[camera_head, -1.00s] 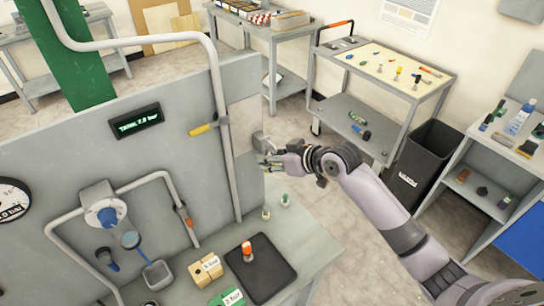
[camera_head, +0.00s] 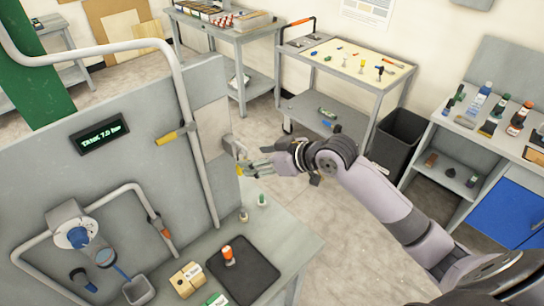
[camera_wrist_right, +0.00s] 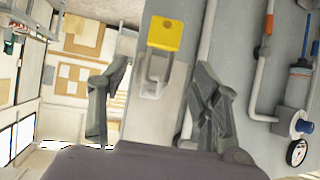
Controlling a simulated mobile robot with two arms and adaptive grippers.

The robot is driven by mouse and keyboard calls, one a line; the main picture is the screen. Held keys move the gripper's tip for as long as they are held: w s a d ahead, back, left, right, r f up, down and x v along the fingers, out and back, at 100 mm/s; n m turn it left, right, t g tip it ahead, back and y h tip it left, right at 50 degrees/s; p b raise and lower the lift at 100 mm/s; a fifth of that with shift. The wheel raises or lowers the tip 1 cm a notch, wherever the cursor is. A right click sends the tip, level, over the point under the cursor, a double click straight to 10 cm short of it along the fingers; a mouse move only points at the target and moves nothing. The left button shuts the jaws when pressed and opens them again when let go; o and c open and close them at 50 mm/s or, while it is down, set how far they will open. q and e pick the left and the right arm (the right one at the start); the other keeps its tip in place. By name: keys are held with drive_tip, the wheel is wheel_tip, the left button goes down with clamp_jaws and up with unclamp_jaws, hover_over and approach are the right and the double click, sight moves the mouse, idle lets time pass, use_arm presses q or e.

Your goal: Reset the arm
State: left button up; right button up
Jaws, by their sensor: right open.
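My right gripper (camera_head: 262,166) reaches in from the right in the head view, beside the right edge of the grey panel (camera_head: 110,165). In the right wrist view its two dark fingers (camera_wrist_right: 160,105) are spread apart with nothing between them. My left gripper is outside both views.
Below the panel, the bench holds a dark mat (camera_head: 245,272) with an orange-topped item (camera_head: 228,255), a cardboard box (camera_head: 186,279) and small bottles. A cart (camera_head: 355,75), a black bin (camera_head: 398,140) and a shelf unit (camera_head: 470,140) stand behind and right of my arm.

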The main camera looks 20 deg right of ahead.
drive_tip(key=v, duration=0.6)
drive_tip(key=s+a+f+m+g+h, duration=0.1)
drive_tip(key=s+a+f+g+h, duration=0.15)
drive_tip(key=s+f, duration=0.9)
drive_tip(key=s+f+m+g+h, duration=0.35)
drive_tip(key=s+f, duration=0.35)
drive_tip(key=s, duration=0.7)
wheel_tip(320, 180, down, 36)
drive_tip(key=s+g+b, duration=0.1)
drive_tip(key=g+b, duration=0.1)
drive_tip(key=b, duration=0.6)
drive_tip(key=s+d+f+b, duration=0.2)
drive_tip(key=s+f+b, duration=0.1)
drive_tip(key=s+f, duration=0.5)
drive_tip(key=s+d+f+g+b, duration=0.1)
drive_tip(key=s+f+b, duration=0.2)
drive_tip(key=s+f, duration=0.5)
wheel_tip(320, 180, down, 5)
drive_tip(key=shift+s+d+f+n, duration=0.2)
drive_tip(key=shift+s+d+n, duration=0.15)
drive_tip(key=shift+s+d, duration=0.05)
